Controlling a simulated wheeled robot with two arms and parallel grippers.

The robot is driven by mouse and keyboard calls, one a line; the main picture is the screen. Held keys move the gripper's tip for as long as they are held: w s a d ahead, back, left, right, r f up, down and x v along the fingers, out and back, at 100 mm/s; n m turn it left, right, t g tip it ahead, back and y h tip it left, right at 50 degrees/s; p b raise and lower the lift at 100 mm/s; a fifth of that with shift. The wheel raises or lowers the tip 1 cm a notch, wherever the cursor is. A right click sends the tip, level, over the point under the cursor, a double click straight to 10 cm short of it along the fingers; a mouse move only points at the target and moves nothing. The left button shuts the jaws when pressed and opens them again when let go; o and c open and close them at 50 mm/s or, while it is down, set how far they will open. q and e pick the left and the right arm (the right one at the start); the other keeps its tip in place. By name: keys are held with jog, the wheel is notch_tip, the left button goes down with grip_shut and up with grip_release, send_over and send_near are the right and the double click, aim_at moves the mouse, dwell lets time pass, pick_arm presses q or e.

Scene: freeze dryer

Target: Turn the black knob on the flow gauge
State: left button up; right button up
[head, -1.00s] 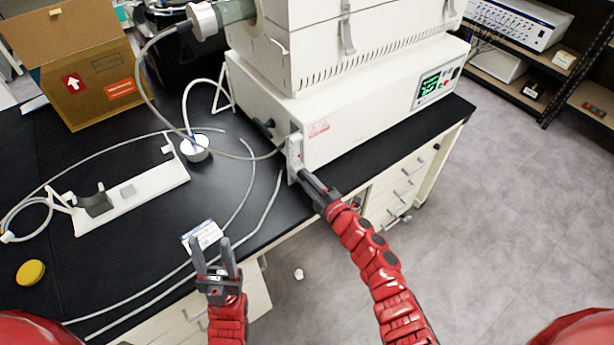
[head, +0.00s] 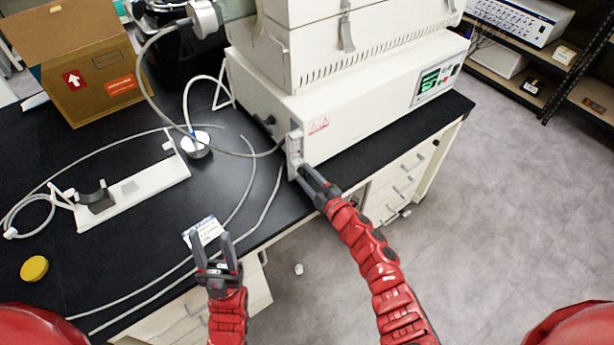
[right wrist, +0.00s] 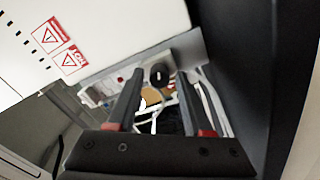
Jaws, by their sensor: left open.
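The flow gauge (head: 294,148) is a small pale panel at the front left corner of the white freeze dryer. Its black knob (right wrist: 159,74) shows in the right wrist view, beyond and between my right fingertips. My right gripper (head: 302,172) is at the gauge's lower part in the head view. In the right wrist view its two fingers (right wrist: 159,88) are apart, with no object clearly held. Whether they touch the knob I cannot tell. The knob is hidden in the head view.
The freeze dryer (head: 370,105) fills the bench's right end. Tubing, a white stand (head: 130,192), a yellow lid (head: 34,269), a label card (head: 203,232) and a cardboard box (head: 95,85) are on the black bench (head: 100,260). Open floor lies at right.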

jog(key=shift+o, duration=0.4)
jog(key=shift+s+d, duration=0.15)
jog(key=b+v, duration=0.4)
jog(key=v, duration=1.3)
